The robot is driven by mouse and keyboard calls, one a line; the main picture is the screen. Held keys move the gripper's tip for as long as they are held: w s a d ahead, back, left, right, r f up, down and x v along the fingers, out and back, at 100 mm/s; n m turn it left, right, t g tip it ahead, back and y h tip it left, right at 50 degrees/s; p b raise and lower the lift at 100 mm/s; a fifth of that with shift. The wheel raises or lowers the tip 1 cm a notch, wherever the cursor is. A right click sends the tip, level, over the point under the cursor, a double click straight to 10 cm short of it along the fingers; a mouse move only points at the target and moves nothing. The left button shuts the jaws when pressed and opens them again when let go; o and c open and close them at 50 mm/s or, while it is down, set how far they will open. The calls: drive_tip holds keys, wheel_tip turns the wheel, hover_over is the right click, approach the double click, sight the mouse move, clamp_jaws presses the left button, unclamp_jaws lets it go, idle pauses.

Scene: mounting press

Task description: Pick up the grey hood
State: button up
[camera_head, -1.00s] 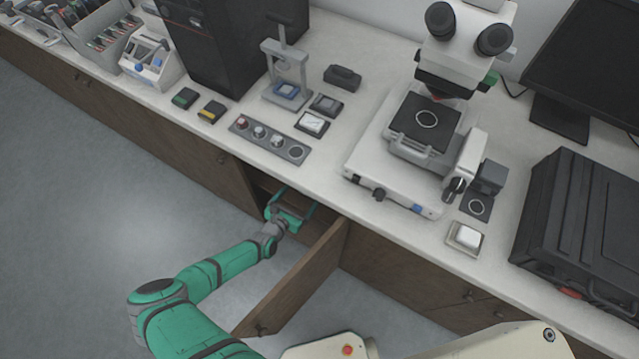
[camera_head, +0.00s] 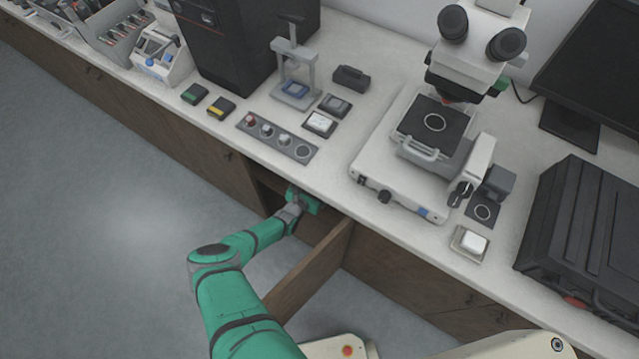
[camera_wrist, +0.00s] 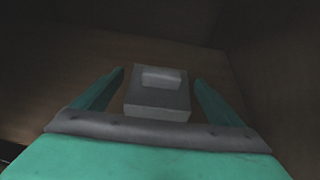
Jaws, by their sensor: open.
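The grey hood (camera_wrist: 157,98) is a boxy grey piece with a smaller raised block on top. In the wrist view it sits on the wooden cabinet floor, between the two green fingers of my gripper (camera_wrist: 160,86). The fingers are open, one on each side of it, with a gap on both sides. In the head view my gripper (camera_head: 308,198) reaches into the open cabinet under the bench, and its fingertips are hidden inside. The hood is not visible in the head view.
The open cabinet door (camera_head: 312,272) stands out to the right of my arm. The benchtop (camera_head: 335,165) overhangs the cabinet opening and carries a microscope (camera_head: 425,150), a small press (camera_head: 295,75) and a strip of round parts (camera_head: 277,137). In the wrist view, dark cabinet walls surround the hood.

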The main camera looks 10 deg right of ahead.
drive_tip(key=shift+w+d+f, duration=0.15)
drive_tip(key=shift+w+d, duration=0.05)
drive_tip(key=c, duration=1.2)
drive_tip(key=shift+o, duration=0.2)
